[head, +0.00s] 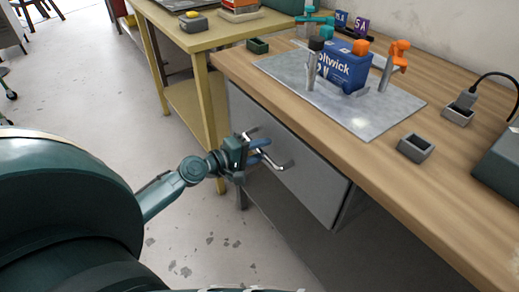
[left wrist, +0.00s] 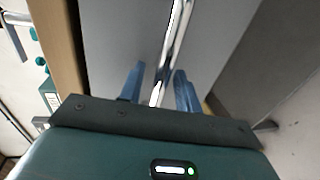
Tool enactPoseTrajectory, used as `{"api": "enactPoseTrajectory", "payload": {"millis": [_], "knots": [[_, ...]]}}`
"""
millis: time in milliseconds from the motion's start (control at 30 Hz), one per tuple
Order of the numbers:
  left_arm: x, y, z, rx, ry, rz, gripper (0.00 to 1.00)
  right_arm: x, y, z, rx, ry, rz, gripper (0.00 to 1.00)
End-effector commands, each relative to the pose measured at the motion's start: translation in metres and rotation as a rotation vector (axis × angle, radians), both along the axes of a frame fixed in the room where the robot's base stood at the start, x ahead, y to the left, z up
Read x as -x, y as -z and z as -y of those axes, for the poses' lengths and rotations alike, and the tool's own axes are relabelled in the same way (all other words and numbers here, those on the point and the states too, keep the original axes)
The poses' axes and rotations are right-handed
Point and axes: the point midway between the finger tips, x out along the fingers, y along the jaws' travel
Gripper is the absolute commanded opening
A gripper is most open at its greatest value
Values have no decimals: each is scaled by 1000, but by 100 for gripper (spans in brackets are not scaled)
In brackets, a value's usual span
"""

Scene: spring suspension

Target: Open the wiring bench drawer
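The wiring bench (head: 445,195) has a wooden top and a grey drawer front (head: 310,175) under its edge. The drawer looks shut, with no opening visible above its front. A shiny bar handle (head: 272,160) stands out from the drawer front. My left gripper (head: 262,150) is at this handle. In the left wrist view the handle (left wrist: 175,35) runs between the two blue fingers of my left gripper (left wrist: 160,90). The fingers are apart, with a gap visible beside the bar. My right gripper is not in view.
On the bench top are a metal plate (head: 395,105) with a blue box (head: 345,68) and clamps, small grey trays (head: 415,148) and a dark device (head: 502,160). A yellow table (head: 200,38) stands beside the bench. The floor (head: 90,110) in front is clear.

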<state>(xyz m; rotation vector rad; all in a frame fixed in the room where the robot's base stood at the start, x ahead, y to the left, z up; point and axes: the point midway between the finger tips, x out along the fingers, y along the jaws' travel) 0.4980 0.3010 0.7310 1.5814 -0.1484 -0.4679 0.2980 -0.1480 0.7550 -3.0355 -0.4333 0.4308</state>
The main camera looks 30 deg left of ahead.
Motion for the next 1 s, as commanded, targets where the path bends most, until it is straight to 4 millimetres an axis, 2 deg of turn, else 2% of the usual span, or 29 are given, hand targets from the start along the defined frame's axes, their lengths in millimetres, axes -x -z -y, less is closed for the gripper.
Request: {"api": "enactPoseTrajectory", "payload": {"millis": [67, 400, 1000], "knots": [[0, 0, 0, 0, 0, 0, 29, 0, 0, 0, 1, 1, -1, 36], [0, 0, 0, 0, 0, 0, 1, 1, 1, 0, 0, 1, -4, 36], [0, 0, 0, 0, 0, 0, 0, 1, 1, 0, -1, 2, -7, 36]]}}
